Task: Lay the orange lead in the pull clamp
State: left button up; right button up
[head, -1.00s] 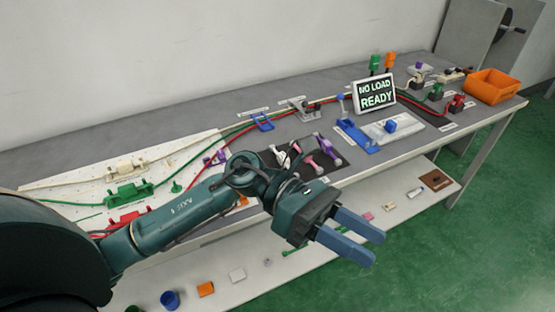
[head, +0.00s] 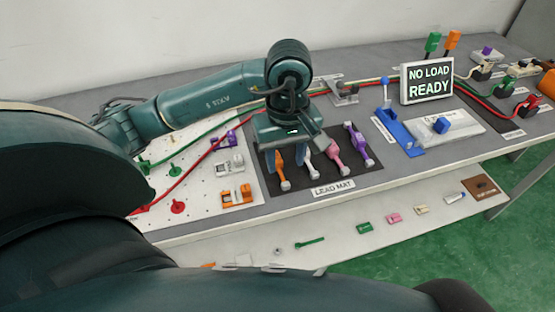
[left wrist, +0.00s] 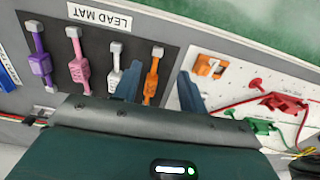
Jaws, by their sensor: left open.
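The orange lead (head: 281,170) lies at the left end of the black lead mat (head: 375,178), beside a white, a pink and a purple lead. My left gripper (head: 284,164) is open and points down over this end of the mat. In the left wrist view the orange lead (left wrist: 152,77) shows between its open fingers (left wrist: 160,75), closer to one finger, and is not gripped. A blue lever fixture (head: 402,135) and a grey metal clamp (head: 343,93) stand on the bench; their labels are too small to read, so I cannot tell which is the pull clamp. My right gripper is not in view.
A white pegboard (head: 190,185) with red and green wires and an orange clip (head: 238,196) is left of the mat. A sign (head: 428,82) reading "NO LOAD READY" stands behind the blue fixture. A lower shelf (head: 340,238) holds small parts.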

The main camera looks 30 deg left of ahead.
aim_at(285, 183)
pick_arm(q)
jog(key=f, duration=0.7)
jog(key=shift+w+a+f, duration=0.15)
jog(key=shift+w+f, duration=0.1)
jog(key=shift+w, duration=0.05)
jog(key=shift+c, duration=0.2)
grip_shut()
